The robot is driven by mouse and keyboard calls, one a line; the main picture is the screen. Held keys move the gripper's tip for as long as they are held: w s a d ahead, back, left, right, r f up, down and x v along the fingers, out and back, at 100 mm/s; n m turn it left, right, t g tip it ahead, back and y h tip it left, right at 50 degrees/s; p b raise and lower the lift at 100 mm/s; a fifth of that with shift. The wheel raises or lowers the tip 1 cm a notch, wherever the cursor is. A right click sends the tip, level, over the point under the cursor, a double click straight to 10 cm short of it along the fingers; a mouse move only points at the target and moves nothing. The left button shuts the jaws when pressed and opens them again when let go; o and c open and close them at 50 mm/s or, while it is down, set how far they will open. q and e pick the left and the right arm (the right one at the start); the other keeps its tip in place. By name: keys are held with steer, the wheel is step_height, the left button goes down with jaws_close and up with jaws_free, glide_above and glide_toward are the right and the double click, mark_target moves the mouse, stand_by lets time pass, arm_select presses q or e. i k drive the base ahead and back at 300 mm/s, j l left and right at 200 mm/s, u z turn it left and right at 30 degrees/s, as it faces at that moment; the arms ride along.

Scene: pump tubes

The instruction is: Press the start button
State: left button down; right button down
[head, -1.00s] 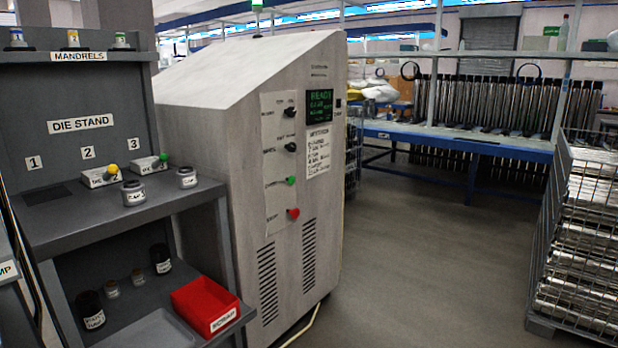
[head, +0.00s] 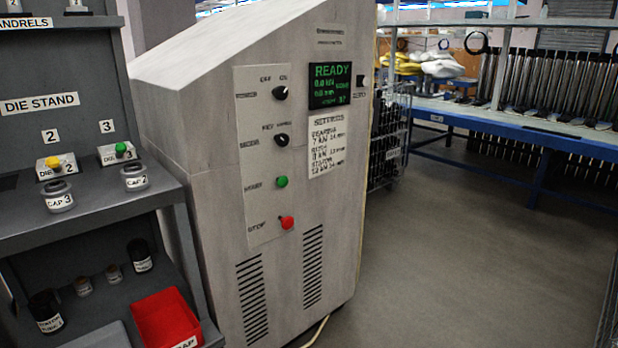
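A tall pale grey control cabinet (head: 190,180) stands in the middle of the head view. Its light panel (head: 262,215) carries two black knobs, with a green button (head: 281,182) below them and a red button (head: 287,222) lower still. The label beside the red button seems to read STOP; the label beside the green one is blurred. A dark screen (head: 330,85) at the upper right shows READY in green text. Neither of my grippers is in view.
The die stand (head: 80,225) is at the left, with labelled dies and caps on its shelf. A red bin (head: 166,320) sits low beside the cabinet. A blue-edged bench (head: 520,125) stands at the back right. Grey floor (head: 450,250) is clear right of the cabinet.

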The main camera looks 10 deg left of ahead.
mark_target(283, 180)
steer(key=i+l, duration=0.95)
steer(key=i+u, duration=0.05)
